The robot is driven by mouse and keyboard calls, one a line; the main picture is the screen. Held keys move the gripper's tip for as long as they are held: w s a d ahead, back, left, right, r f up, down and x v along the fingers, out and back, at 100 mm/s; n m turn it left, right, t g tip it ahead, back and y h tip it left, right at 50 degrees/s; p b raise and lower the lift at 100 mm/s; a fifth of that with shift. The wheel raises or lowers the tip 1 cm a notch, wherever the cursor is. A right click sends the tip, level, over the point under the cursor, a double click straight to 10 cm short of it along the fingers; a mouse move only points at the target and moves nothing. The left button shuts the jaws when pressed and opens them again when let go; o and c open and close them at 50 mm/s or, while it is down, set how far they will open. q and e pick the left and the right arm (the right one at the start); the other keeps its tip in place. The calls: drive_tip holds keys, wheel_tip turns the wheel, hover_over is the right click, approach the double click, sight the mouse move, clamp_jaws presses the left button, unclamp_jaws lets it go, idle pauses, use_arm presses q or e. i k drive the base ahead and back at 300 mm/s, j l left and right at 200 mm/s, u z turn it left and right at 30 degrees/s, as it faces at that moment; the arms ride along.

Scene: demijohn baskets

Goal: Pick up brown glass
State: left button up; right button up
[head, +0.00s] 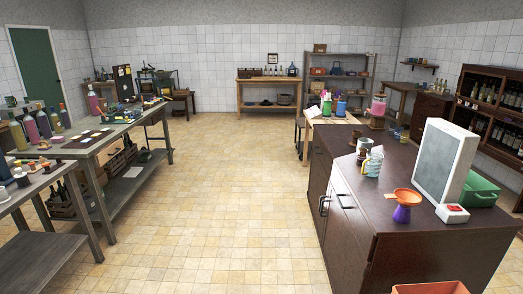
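Neither of my grippers shows in the head view. No object is clearly a brown glass. A small brown cup-like thing (364,145) stands on the dark brown counter (400,240) at the right, behind a white and blue patterned jug (373,162). A darker brown piece (356,136) is close beside it. Both are too small to tell whether they are glass.
The counter also bears an orange and purple funnel-like piece (404,205), a grey-white panel (445,160) and a green crate (481,189). Workbenches with bottles (31,128) line the left. The tiled floor (220,200) between is clear. An orange box (430,288) is at the bottom edge.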

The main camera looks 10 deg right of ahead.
sight(362, 152)
drive_tip(key=i+z, duration=0.25)
drive_tip(key=i, duration=0.25)
drive_tip(key=i+j+z, duration=0.25)
drive_tip(key=i, duration=0.3)
drive_tip(key=i+j+z, duration=0.1)
drive_tip(key=i+z, duration=0.2)
drive_tip(key=i, duration=0.2)
drive_tip(key=i+j+z, duration=0.25)
drive_tip(key=i, duration=0.25)
drive_tip(key=i+j+z, duration=0.45)
drive_tip(key=z, duration=0.15)
drive_tip(key=i+j+z, duration=0.6)
drive_tip(key=j, duration=0.15)
drive_tip(key=j+z, duration=0.3)
drive_tip(key=i+j+z, duration=0.15)
drive_tip(key=j+z, duration=0.15)
drive_tip(key=j, duration=0.2)
drive_tip(key=j+z, duration=0.3)
drive_tip(key=j, duration=0.15)
drive_tip(key=i+j, duration=0.15)
drive_tip(key=j, duration=0.25)
drive_tip(key=i+j+z, duration=0.15)
drive_tip(key=j, duration=0.25)
